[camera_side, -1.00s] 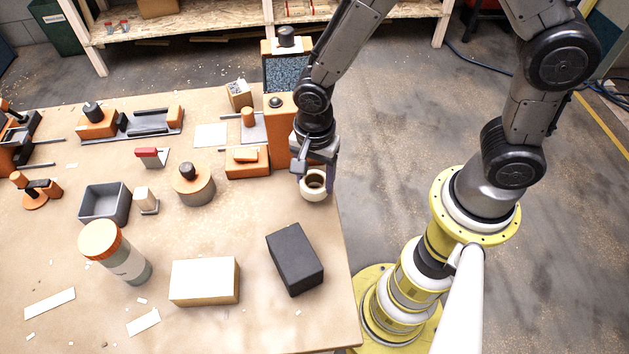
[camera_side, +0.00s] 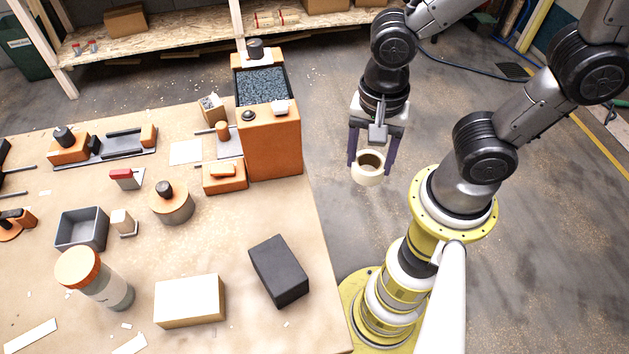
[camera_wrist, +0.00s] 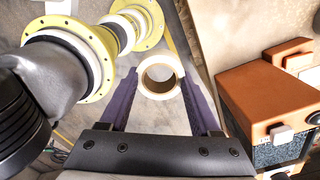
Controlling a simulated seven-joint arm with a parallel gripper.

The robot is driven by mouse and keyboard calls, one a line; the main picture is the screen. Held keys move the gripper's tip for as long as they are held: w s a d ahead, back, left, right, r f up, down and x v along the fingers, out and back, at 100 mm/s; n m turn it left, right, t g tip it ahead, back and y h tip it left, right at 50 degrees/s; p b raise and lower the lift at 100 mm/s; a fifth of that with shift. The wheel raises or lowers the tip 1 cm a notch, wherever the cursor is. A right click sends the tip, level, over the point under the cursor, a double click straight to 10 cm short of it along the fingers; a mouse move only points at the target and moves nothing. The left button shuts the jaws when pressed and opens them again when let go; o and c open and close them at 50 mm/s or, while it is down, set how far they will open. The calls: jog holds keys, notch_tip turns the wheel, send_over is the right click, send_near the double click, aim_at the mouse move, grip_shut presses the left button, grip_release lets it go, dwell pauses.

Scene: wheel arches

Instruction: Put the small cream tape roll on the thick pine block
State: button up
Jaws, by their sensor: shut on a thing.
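The small cream tape roll (camera_side: 368,177) is held between the purple fingers of my gripper (camera_side: 371,165). My gripper is shut on it, and the roll hangs beyond the right edge of the table, over the floor in the side view. In the wrist view the roll (camera_wrist: 159,92) shows its open hole between the two fingers (camera_wrist: 160,88). The thick pine block (camera_side: 189,301) lies on the front part of the table with a bare, pale top. It is well to the left of and nearer than my gripper in the side view.
A dark grey block (camera_side: 279,271) lies right of the pine block. An orange-lidded jar (camera_side: 96,278) stands to its left. A tall orange machine (camera_side: 270,140) stands at the table's back right, and it shows in the wrist view (camera_wrist: 262,90). Open table lies behind the pine block.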

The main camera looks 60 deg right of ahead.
jog(key=shift+s+d+r+m, duration=0.1)
jog(key=shift+s+m, duration=0.05)
jog(key=shift+m, duration=0.15)
jog(key=w+a+r+m, duration=0.1)
jog(key=w+a+r, duration=0.2)
jog(key=w+a, duration=0.35)
jog(key=w+a+r, duration=0.3)
jog(key=a+r, duration=0.1)
jog(key=a, duration=0.6)
jog(key=n, duration=0.2)
send_over(187, 296)
notch_tip(187, 296, down, 12)
jog(key=shift+s+r, duration=0.1)
jog(key=shift+r, duration=0.15)
jog(key=shift+a+f, duration=0.1)
jog(key=shift+f, duration=1.6)
jog(key=shift+f, duration=0.15)
jog(key=o, duration=1.3)
